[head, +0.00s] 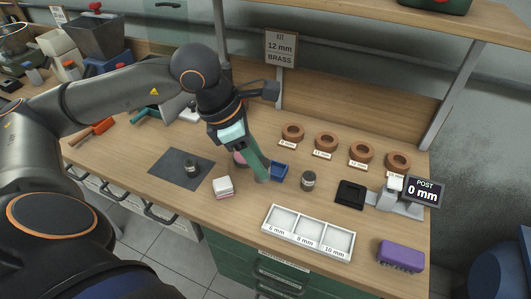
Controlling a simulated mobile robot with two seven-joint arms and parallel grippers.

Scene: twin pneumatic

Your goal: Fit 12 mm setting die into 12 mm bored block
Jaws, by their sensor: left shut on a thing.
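My left gripper (235,140) reaches down over the middle of the bench, shut on a long green piece (254,161). The piece slants down to the right, its lower end close to the bench top beside a small blue open box (279,171). Its fingertips are partly hidden. I cannot tell for certain which things are the 12 mm setting die and the 12 mm bored block. One small grey cylinder (192,168) stands on a dark mat (170,176), and another (308,181) stands right of the blue box. My right gripper is not in view.
Several brown rings (326,142) with small labels line the back. A sign (280,48) reads 12 mm BRASS. A white tray (310,254) labelled 6, 8 and 10 mm is at the front. A post display (424,190) reads 0 mm. A purple block (400,256) lies front right.

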